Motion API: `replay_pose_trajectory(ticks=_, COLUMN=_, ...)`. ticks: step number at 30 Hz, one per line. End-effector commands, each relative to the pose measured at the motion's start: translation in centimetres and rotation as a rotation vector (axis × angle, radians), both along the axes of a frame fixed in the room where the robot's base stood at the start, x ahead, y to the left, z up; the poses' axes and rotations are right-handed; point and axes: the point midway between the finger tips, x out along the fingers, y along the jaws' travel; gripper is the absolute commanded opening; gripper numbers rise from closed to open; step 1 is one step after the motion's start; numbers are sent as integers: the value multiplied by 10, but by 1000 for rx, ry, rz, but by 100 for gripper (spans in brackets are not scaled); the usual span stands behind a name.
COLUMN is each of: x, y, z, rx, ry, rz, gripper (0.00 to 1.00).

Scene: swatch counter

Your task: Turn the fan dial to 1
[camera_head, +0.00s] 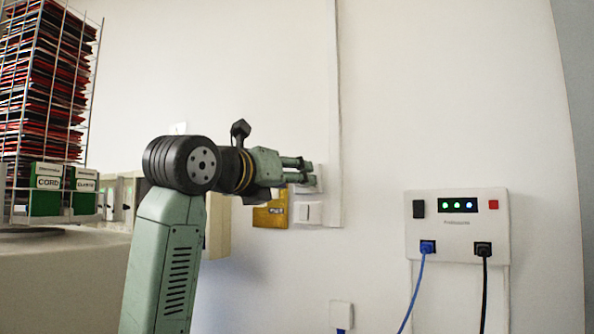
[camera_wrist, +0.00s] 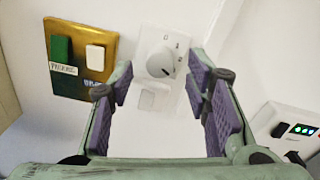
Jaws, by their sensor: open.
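The fan dial (camera_wrist: 161,62) is a round grey-white knob on a white wall plate (camera_wrist: 152,40) in the wrist view. Small marks, too blurred to read surely, run along its upper right side. A dark mark shows at the knob's lower right. A white rocker (camera_wrist: 147,100) sits below the dial. My gripper (camera_wrist: 160,82) is open, its purple-padded fingers on either side of the dial in the picture; I cannot tell whether they touch it. In the head view my gripper (camera_head: 305,170) is at the wall and hides the dial.
A brass switch plate (camera_wrist: 72,28) with a green and a white switch is left of the dial. A white box (camera_head: 457,240) with lights and blue and black cables is to the right. A wire rack (camera_head: 97,60) of swatches stands far left. A vertical trunking (camera_head: 335,110) runs up the wall.

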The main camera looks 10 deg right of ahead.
Motion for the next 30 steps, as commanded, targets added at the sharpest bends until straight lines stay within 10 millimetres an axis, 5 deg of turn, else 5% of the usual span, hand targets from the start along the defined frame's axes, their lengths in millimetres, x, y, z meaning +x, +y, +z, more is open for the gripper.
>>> replay_pose_trajectory(ticks=16, x=19, y=-19, z=0, rx=0, ry=-1, rz=0, gripper=44)
replay_pose_trajectory(ticks=30, x=18, y=-19, z=0, rx=0, ry=-1, rz=0, gripper=14)
